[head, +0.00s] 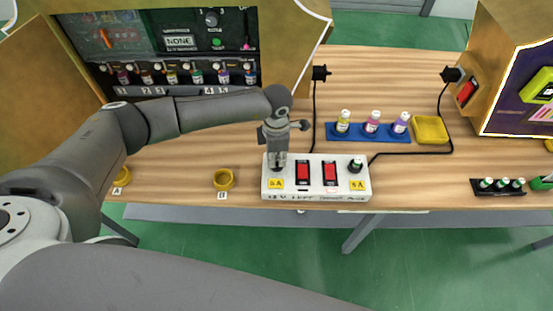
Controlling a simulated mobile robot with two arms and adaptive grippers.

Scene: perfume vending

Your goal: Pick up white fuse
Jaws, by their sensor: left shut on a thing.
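The white fuse box (315,178) lies near the table's front edge, with two red switches (316,172) and a yellow label at each end. My left gripper (278,163) points down over the box's left end, just behind the left yellow label. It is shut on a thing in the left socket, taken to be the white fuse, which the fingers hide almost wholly. Another fuse (356,164), with a dark body and a pale green-white top, stands at the box's right end. My right gripper is not in view.
A blue rack (367,138) with several bottles and a yellow tray (431,129) stand behind the box. Black cables run to plugs at the back. A black holder (497,188) with small green-white items is at right.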

